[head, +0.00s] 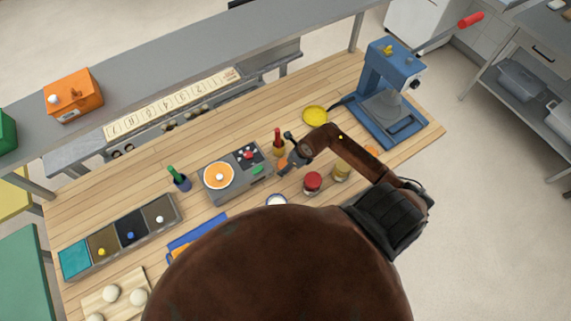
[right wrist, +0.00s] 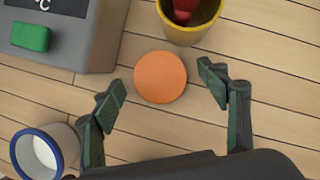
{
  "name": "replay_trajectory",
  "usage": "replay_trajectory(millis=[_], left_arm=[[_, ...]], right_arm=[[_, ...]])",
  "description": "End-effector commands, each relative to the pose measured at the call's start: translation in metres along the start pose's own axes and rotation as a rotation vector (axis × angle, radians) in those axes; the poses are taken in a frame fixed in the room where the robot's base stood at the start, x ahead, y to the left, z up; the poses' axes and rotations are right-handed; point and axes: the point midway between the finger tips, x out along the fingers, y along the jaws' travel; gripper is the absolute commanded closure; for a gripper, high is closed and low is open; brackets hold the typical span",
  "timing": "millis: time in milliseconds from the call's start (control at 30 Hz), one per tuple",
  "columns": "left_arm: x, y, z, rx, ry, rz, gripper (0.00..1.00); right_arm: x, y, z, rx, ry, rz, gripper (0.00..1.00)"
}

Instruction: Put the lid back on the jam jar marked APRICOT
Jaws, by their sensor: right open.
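A flat round orange disc, which looks like a jar lid (right wrist: 160,77), lies on the wooden worktop in the right wrist view. A sliver of it shows in the head view (head: 282,163). My right gripper (head: 285,153) is open above it, with one finger on either side in the right wrist view (right wrist: 161,82) and nothing held. My left gripper is not in view.
A blue-rimmed white cup (right wrist: 44,152) stands left of my fingers. A grey control unit (head: 222,183) is close on the left. A blue press (head: 385,100) stands at the right end.

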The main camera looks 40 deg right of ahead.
Motion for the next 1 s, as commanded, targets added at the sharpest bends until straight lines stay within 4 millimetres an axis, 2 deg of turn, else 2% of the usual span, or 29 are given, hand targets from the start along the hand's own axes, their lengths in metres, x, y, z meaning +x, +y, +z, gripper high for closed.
replay_trajectory(millis=[200, 633, 1000], left_arm=[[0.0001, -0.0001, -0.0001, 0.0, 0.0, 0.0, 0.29], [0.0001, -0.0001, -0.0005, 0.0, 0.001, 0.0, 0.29], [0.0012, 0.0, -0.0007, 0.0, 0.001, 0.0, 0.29]], right_arm=[[-0.0002, -0.0001, -0.0003, 0.0, 0.0, 0.0, 0.33], [-0.0004, -0.0002, -0.0004, 0.0, 0.001, 0.0, 0.63], [-0.0021, -0.0007, 0.0004, -0.001, 0.0, -0.001, 0.63]])
